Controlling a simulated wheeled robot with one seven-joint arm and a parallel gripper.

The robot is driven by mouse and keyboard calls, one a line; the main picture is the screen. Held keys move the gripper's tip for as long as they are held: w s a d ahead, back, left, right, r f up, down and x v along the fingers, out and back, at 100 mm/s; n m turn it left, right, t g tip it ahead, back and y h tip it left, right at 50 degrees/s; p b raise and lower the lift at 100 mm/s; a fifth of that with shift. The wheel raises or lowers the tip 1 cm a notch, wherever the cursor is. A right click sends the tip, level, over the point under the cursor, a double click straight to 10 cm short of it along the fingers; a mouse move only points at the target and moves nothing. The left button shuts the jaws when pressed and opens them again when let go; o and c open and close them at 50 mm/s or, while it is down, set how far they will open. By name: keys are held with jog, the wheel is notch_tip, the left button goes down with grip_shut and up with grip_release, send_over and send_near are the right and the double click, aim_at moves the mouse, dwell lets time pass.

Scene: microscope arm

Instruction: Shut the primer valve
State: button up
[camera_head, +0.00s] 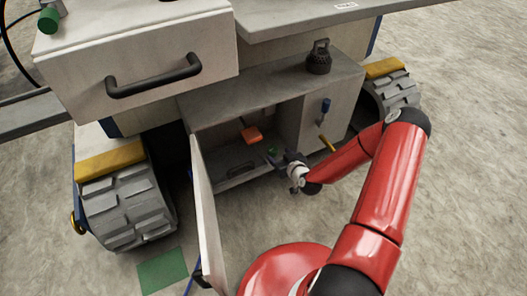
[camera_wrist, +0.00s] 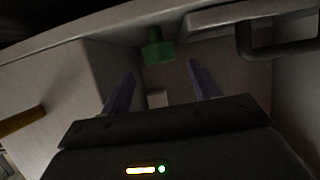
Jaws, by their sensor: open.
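A green knob (camera_wrist: 158,47) sits ahead of and between my fingertips in the wrist view, apart from both. It shows as a small green spot (camera_head: 272,152) inside the open compartment in the head view. My gripper (camera_wrist: 160,75) is open and empty, its fingers pointing into the compartment; it also shows in the head view (camera_head: 274,160). An orange handle (camera_head: 251,134) hangs at the upper middle of the compartment. I see no label telling which of these is the primer valve.
The compartment's door (camera_head: 207,215) stands open left of my arm. A dark handle (camera_head: 240,171) lies low in the compartment. A drawer (camera_head: 145,65) juts out above left.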

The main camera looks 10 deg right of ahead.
aim_at(274, 151)
jog(key=x, duration=0.6)
jog(key=shift+w+f+b, duration=0.1)
jog(key=shift+w+b, duration=0.05)
jog(key=shift+b, duration=0.2)
